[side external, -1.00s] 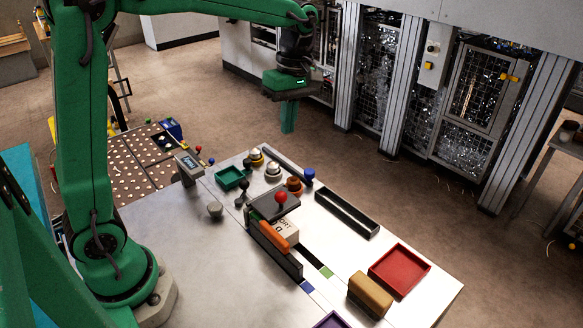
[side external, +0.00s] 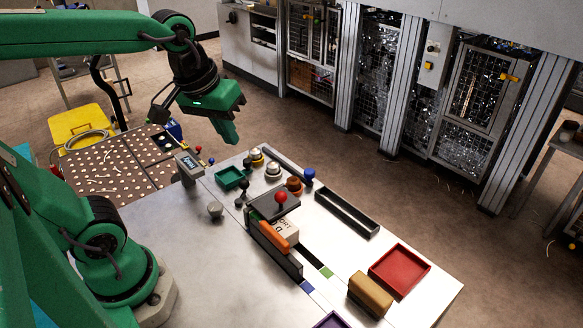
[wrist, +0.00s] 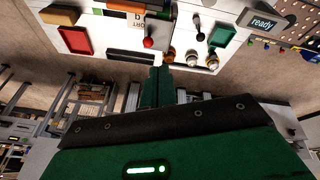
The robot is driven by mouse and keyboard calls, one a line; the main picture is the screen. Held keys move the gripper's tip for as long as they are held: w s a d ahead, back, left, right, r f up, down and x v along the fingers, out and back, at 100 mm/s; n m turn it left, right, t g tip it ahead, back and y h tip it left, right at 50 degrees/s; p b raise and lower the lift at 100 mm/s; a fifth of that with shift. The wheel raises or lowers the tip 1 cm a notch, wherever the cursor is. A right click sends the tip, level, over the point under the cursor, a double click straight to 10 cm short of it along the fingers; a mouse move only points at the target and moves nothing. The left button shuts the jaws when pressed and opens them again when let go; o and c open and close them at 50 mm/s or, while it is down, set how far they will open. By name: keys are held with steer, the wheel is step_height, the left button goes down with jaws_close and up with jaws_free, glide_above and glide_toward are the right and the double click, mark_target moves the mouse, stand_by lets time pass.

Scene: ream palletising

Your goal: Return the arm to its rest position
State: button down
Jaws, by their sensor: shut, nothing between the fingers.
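My gripper (side external: 230,137) is green and shut, with nothing held. In the side external view it hangs in the air above the far left edge of the metal table (side external: 165,240), tilted, above the green tray and the display post. In the wrist view the shut fingers (wrist: 157,85) point toward the table's edge, and the table looks upside down.
On the table are a green tray (side external: 231,177), a display (side external: 187,166), a red-knobbed lever (side external: 281,197), a black trough (side external: 346,212), a red tray (side external: 399,271) and a tan block (side external: 370,294). A perforated brown board (side external: 100,170) adjoins at left. Fenced machines stand behind.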

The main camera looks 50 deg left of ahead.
steer(key=s+m, duration=0.1)
steer(key=s+f+m+t, duration=0.1)
steer(key=m, duration=0.1)
steer(key=s+f+m, duration=0.1)
steer(key=s, duration=0.1)
steer(key=shift+m+t, duration=0.3)
steer(key=shift+t, duration=0.1)
stand_by(0.8)
